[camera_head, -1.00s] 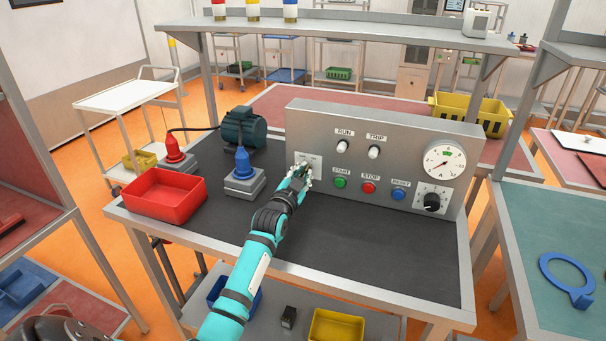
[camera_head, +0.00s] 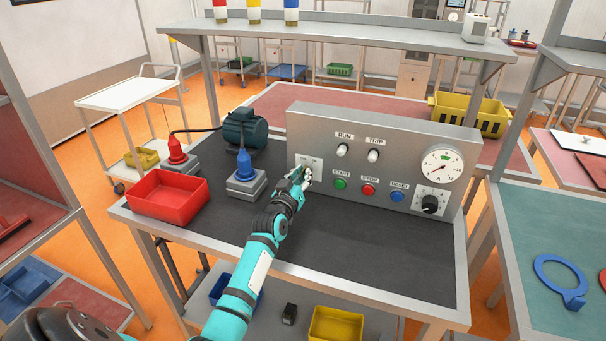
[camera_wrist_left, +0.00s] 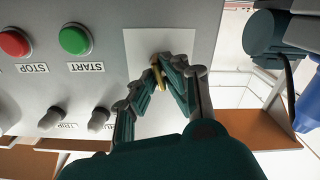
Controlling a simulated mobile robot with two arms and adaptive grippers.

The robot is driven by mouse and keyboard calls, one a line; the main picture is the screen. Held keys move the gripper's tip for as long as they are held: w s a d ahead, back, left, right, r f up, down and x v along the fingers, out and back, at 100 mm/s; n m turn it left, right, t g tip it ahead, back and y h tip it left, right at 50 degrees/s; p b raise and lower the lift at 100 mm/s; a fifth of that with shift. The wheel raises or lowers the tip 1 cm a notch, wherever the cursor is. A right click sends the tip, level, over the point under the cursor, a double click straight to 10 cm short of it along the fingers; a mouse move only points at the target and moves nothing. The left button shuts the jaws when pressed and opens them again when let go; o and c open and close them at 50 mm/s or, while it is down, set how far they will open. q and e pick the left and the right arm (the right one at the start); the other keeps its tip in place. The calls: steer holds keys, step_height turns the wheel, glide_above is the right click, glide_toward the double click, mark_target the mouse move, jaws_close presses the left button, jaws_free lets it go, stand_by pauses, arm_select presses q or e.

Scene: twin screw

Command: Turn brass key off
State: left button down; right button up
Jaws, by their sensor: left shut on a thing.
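The brass key (camera_wrist_left: 158,77) shows in the left wrist view, standing out from a white plate (camera_wrist_left: 140,45) on the grey control panel. My left gripper (camera_wrist_left: 160,68) is shut on the key, with its fingertips on either side of it. In the head view my left gripper (camera_head: 305,175) is at the left end of the panel (camera_head: 400,130), in front of the white plate (camera_head: 312,161). The key itself is hidden there by the fingers. My right gripper is not in view.
Beside the plate are the green START button (camera_head: 340,184), red STOP button (camera_head: 369,189) and blue RESET button (camera_head: 397,196). A blue plug (camera_head: 243,164) and a red tray (camera_head: 168,195) stand left of my arm. The dark bench mat (camera_head: 360,245) in front is clear.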

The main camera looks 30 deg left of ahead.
arm_select(q)
steer(key=shift+n, duration=1.3)
steer(key=c, duration=1.4)
jaws_free()
steer(key=shift+c, duration=0.2)
steer(key=shift+s+f, duration=0.1)
steer(key=shift+s, duration=0.05)
steer(key=v, duration=1.1)
steer(key=shift+s+d, duration=0.15)
steer(key=shift+s, duration=0.25)
